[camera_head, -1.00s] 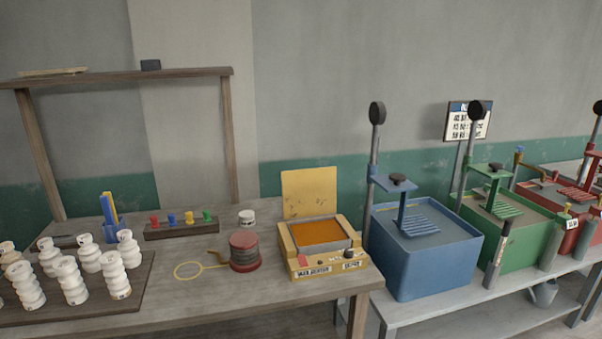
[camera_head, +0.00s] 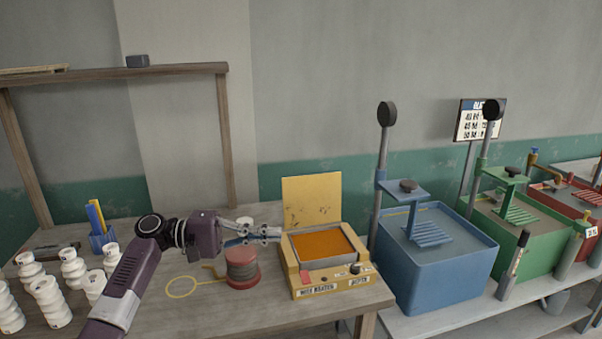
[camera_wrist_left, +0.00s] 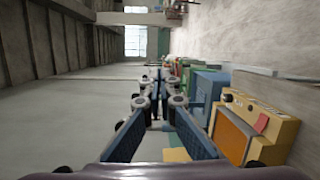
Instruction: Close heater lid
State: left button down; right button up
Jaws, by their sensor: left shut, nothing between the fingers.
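The wax heater (camera_head: 322,290) is a yellow box on the wooden table with orange wax in its open well. Its yellow lid (camera_head: 311,198) stands upright at the back edge, open. My left gripper (camera_head: 276,233) is shut and empty, just left of the heater and in front of the lid's lower left side. I cannot tell whether it touches the lid. In the left wrist view the gripper's fingers (camera_wrist_left: 158,95) point away, with the heater (camera_wrist_left: 262,118) to their right and a yellow patch, likely the lid (camera_wrist_left: 177,155), low between them. My right gripper is out of view.
A red-based round spool (camera_head: 242,270) and a yellow loop (camera_head: 181,287) lie left of the heater, below my left arm. White stacked pieces (camera_head: 46,300) stand at the left. A blue tank (camera_head: 440,258) with an upright lever is at the heater's right.

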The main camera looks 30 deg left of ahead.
aim_at(310, 199)
jog(key=i+j, duration=1.3)
jog(key=j, duration=0.2)
